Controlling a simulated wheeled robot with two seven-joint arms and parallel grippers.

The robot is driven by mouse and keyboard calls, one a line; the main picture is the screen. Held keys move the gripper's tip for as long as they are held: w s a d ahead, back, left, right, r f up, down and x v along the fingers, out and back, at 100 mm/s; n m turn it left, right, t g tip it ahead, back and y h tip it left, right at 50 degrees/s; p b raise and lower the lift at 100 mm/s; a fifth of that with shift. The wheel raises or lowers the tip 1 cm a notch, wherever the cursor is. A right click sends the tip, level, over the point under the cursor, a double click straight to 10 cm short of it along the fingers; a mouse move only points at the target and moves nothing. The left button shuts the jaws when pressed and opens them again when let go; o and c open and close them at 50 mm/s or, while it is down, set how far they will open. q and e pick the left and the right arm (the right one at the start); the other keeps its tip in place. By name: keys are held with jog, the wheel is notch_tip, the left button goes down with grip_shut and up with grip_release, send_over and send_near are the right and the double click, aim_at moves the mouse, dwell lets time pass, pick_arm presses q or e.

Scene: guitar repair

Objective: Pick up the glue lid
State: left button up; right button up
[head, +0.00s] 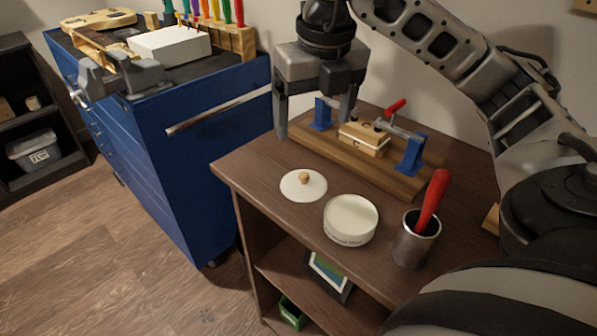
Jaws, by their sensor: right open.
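The glue lid (303,186) is a flat white disc with a small wooden knob. It lies on the brown wooden table (262,172), to the left of the open white glue pot (350,220). My right gripper (314,122) points down behind and above the lid, apart from it. My left gripper is not in the picture.
A metal cup (415,240) holds a red-handled tool (432,200) right of the pot. Behind the lid, a wooden board carries blue clamp posts (411,155) and a small wooden piece (363,138). A blue cabinet (200,150) stands left.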

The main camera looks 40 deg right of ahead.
jog(key=b, duration=0.3)
send_over(305, 176)
jog(key=s, duration=0.2)
notch_tip(305, 176, down, 6)
jog(key=shift+w+a+f, duration=0.15)
jog(key=shift+f, duration=0.05)
jog(key=shift+w+f, duration=0.3)
jog(key=shift+f, duration=0.85)
jog(key=shift+w+f, duration=0.3)
jog(key=shift+f, duration=0.8)
jog(key=shift+w+f, duration=0.3)
jog(key=shift+f, duration=0.85)
jog(key=c, duration=1.4)
jog(key=shift+s, duration=0.1)
grip_shut()
